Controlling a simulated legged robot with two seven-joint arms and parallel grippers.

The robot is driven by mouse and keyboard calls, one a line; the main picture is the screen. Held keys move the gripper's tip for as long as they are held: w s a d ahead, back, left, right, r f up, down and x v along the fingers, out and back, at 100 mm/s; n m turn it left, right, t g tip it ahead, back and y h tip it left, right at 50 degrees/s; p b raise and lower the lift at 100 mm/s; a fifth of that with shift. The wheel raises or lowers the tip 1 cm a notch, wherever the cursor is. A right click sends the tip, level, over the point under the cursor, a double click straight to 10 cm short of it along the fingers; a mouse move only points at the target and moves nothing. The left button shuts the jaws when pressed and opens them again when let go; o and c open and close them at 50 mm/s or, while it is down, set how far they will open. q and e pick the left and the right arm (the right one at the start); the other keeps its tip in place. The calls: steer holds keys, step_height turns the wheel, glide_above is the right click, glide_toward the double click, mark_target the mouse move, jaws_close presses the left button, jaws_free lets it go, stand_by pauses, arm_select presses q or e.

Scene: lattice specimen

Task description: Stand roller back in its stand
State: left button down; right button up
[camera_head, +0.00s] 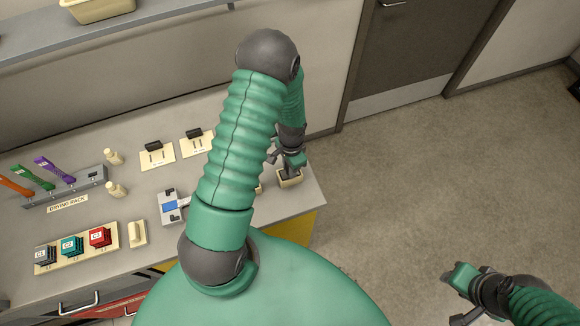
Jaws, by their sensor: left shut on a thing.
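My left arm reaches over the bench, and its gripper (290,163) is at the bench's right end, directly above a small cream stand (291,180) with a dark opening. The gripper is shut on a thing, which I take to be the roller. The gripper and arm hide most of it, so its tilt and whether it touches the stand cannot be told. My right gripper (462,293) is low at the right, over the floor, away from the bench.
On the bench (130,205) are a drying rack (65,188) with coloured strips, two small bottles (115,157), two cream plates with black blocks (157,154), a blue-screened device (171,207) and a tray of coloured blocks (77,247). A shelf (120,30) hangs above. The floor right is clear.

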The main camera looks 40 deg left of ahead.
arm_select(q)
steer(key=c, duration=1.1)
jaws_free()
steer(key=shift+c, duration=0.2)
steer(key=o, duration=0.5)
step_height(320, 180, up, 5)
steer(key=p, duration=0.4)
steer(key=shift+r, duration=0.1)
